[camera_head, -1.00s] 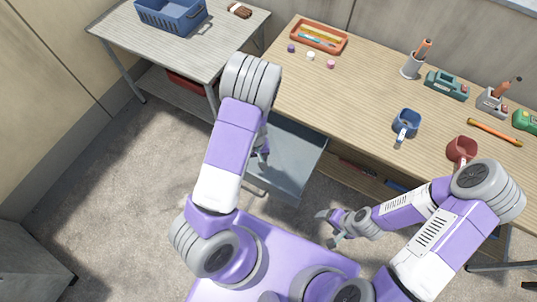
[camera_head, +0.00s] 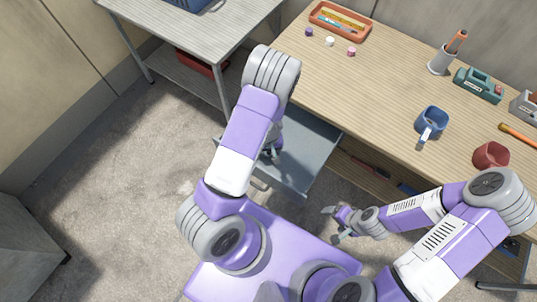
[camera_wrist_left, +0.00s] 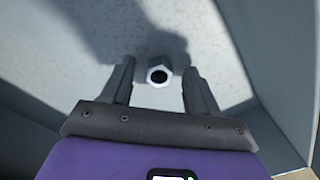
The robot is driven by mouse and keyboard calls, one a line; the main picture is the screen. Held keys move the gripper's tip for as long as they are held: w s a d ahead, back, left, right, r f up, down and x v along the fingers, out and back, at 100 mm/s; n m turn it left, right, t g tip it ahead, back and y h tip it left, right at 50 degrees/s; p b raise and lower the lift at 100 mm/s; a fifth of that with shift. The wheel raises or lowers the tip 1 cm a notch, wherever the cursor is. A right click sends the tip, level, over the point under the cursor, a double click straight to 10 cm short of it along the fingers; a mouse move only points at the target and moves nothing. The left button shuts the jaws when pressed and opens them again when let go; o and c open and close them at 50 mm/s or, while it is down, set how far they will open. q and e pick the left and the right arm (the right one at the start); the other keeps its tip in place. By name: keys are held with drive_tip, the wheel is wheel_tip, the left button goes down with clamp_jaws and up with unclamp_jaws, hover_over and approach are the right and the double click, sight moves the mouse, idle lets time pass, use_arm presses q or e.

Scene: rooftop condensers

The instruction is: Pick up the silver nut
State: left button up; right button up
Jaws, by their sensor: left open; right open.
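The silver nut (camera_wrist_left: 160,66) is a small hexagonal ring with a dark hole. In the left wrist view it lies on the grey floor of the open drawer (camera_head: 308,162), between the tips of my open left gripper (camera_wrist_left: 158,78), with a gap on each side. In the head view my left gripper (camera_head: 272,152) is down at the drawer, partly hidden by its own arm, and the nut cannot be made out. My right gripper (camera_head: 336,223) is open and empty, to the right of the drawer and apart from it.
Grey drawer walls stand close around my left gripper. The wooden workbench (camera_head: 385,95) holds a blue mug (camera_head: 431,122), a red mug (camera_head: 490,156) and an orange tray (camera_head: 340,22). A grey side table (camera_head: 215,40) stands at the upper left.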

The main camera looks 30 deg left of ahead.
use_arm(q)
clamp_jaws()
idle(0.3)
